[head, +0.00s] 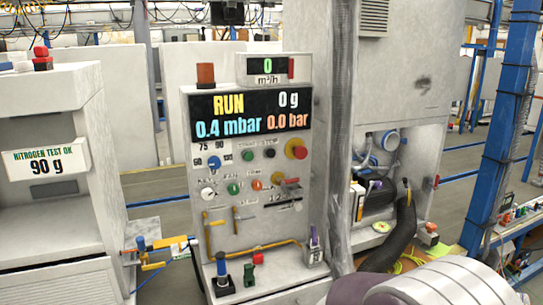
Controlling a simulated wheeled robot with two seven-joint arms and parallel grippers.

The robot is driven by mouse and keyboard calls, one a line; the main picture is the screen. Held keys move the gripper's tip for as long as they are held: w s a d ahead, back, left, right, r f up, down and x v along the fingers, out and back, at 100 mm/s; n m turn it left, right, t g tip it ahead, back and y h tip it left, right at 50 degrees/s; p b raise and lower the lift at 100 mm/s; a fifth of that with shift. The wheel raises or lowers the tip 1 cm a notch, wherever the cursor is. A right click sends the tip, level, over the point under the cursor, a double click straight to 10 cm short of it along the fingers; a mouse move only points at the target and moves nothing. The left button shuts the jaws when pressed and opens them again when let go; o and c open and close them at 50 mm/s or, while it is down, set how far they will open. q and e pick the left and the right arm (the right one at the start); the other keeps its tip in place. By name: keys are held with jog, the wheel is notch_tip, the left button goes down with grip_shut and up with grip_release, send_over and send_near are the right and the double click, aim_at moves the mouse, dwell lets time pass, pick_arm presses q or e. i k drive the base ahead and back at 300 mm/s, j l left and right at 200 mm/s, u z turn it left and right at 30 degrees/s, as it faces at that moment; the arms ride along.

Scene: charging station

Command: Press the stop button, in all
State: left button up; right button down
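The charging station's panel (222,165) stands upright in the middle of the head view. A large red mushroom button on a yellow base (297,149) sits at its right side, below the display, and looks like the stop button. The black display (248,115) reads RUN, 0 g, 0.4 mbar and 0.0 bar. Nothing touches the buttons. Neither gripper shows; only a pale rounded link of my arm is visible at the bottom right.
Green (233,188), white, orange and black buttons crowd the panel around the red ones. A shelf with blue (221,266) and green fittings juts out below. A grey post (343,130) stands right of the panel. A white nitrogen test cabinet (50,120) is at left.

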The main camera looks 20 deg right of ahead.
aim_at(270, 153)
jog(key=i+l, duration=0.4)
jog(key=l, duration=0.15)
jog(key=i+l, duration=0.35)
jog(key=l, duration=0.2)
jog(key=i+l, duration=0.4)
jog(key=l, duration=0.15)
jog(key=i+l, duration=0.4)
jog(key=l, duration=0.15)
